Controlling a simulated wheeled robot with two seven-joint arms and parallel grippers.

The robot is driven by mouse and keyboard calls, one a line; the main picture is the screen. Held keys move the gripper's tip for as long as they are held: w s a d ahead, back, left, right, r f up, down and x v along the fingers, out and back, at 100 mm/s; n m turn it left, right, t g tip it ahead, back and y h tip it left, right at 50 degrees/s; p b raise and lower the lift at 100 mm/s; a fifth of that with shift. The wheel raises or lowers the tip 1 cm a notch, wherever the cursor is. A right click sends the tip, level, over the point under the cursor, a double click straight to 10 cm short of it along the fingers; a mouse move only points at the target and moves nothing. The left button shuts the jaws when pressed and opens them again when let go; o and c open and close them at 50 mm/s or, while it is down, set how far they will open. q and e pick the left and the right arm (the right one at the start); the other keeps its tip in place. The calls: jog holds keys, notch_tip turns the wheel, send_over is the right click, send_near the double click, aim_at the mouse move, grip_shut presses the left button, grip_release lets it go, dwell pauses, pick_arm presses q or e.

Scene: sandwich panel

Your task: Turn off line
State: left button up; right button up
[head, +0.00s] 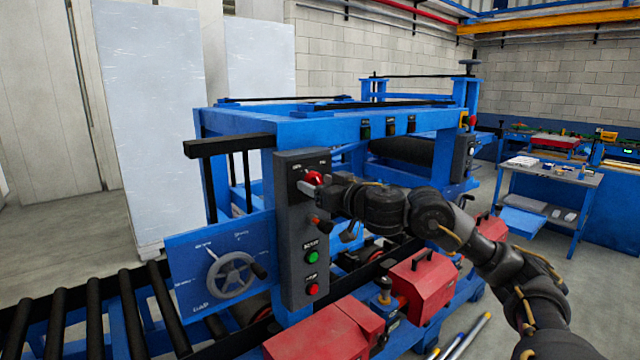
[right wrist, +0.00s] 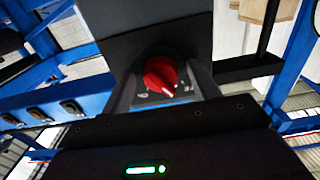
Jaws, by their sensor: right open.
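A grey control panel (head: 290,235) stands upright on the blue machine frame. Its red rotary knob (head: 314,178) is at the top, with a lever-like switch (head: 320,224), a green button (head: 312,257) and a red button (head: 312,289) below. My right gripper (head: 322,187) is at the knob, its fingers partly hiding it. In the right wrist view the red knob (right wrist: 160,75) sits between the two open fingers, its white mark pointing to the lower right. I cannot tell whether the fingers touch it. My left gripper is not in view.
A handwheel (head: 232,276) on a blue plate is left of the panel, above a roller conveyor (head: 60,320). Red housings (head: 424,282) lie below my right arm. A blue machine frame (head: 310,125) rises behind. A side table (head: 550,175) stands at right.

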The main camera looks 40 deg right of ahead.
jog(key=c, duration=1)
jog(key=shift+o, duration=0.2)
jog(key=shift+n, duration=1.6)
jog(key=o, duration=1)
jog(key=shift+c, duration=0.2)
jog(key=shift+s, duration=0.15)
